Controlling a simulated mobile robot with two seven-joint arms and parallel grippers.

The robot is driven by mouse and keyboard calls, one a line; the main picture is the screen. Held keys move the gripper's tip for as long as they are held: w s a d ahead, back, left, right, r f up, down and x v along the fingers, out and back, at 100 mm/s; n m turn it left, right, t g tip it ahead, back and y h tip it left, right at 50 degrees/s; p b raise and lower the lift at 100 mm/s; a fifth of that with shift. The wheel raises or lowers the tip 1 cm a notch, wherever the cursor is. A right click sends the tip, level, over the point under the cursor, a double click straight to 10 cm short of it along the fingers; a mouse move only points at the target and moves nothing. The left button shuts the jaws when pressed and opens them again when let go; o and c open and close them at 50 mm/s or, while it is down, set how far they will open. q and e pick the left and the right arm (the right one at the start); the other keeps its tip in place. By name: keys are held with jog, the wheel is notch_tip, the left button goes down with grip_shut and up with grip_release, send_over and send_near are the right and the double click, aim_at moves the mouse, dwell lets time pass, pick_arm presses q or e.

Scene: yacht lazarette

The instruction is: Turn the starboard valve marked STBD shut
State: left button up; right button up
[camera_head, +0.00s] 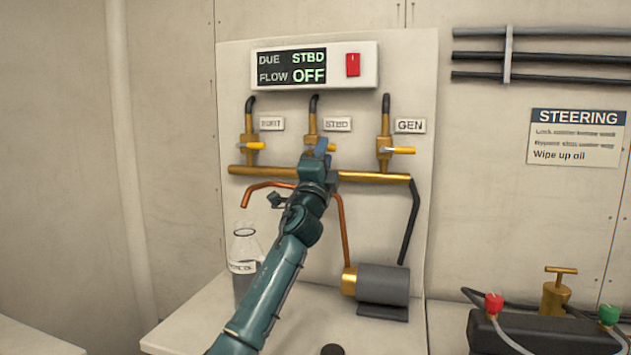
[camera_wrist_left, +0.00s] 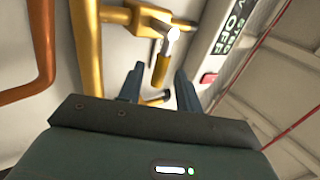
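The STBD valve (camera_head: 312,121) is the middle of three brass valves on the panel, with its STBD label (camera_head: 337,124) at its right. Its yellow handle (camera_head: 331,147) points right, partly covered by my left gripper (camera_head: 319,147). In the left wrist view, my left gripper (camera_wrist_left: 159,70) has its fingers apart, with a yellow valve handle (camera_wrist_left: 160,66) showing between the tips. I see gaps beside the handle and no clear contact. The display (camera_head: 290,68) reads DUE STBD, FLOW OFF. My right gripper is not in view.
The PORT valve (camera_head: 249,140) stands left and the GEN valve (camera_head: 385,140) right, both with yellow handles pointing right. A brass pipe (camera_head: 375,177) runs below them. A flask (camera_head: 244,262) and a grey motor (camera_head: 382,283) stand on the bench below.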

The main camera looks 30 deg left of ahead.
pick_arm(q)
jog(key=v, duration=1)
jog(key=shift+s+b, duration=0.15)
jog(key=shift+b, duration=0.2)
jog(key=shift+f, duration=0.15)
